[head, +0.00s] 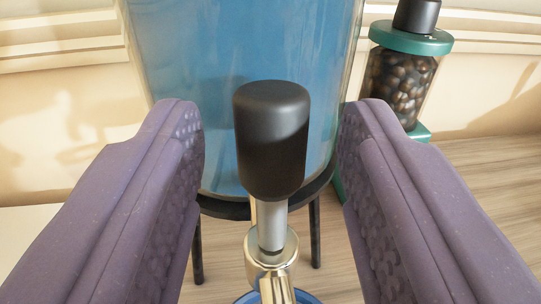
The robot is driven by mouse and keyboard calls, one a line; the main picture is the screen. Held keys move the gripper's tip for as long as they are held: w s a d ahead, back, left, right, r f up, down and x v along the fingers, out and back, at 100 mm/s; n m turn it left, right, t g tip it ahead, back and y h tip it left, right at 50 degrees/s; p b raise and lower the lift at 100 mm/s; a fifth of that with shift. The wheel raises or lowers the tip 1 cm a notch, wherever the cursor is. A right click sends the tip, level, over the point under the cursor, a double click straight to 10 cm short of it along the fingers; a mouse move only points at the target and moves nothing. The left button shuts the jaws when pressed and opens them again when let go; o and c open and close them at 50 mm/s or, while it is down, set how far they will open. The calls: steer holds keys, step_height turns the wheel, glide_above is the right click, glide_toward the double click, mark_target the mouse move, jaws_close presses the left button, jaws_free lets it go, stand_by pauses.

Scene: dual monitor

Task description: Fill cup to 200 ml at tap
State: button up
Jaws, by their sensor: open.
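The tap's black handle (271,140) stands upright on a grey stem above a shiny metal tap body (271,262). Behind it is a large clear dispenser (190,80) holding blue liquid, on a dark stand with thin legs. My gripper (270,125) is open, with one purple finger on each side of the handle. A visible gap separates the handle from each finger. A small part of a blue round rim (247,298), possibly the cup, shows below the tap at the bottom edge. Most of it is hidden, and its fill level cannot be seen.
A coffee bean grinder or jar (402,75) with a green collar and black top stands right of the dispenser. A pale panelled wall (60,110) is behind. The wooden table surface (480,200) is clear at the right.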

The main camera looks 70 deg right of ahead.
steer(key=p+v, duration=0.1)
steer(key=v, duration=0.6)
steer(key=shift+a+p, duration=0.3)
steer(key=shift+p, duration=0.05)
stand_by(1.1)
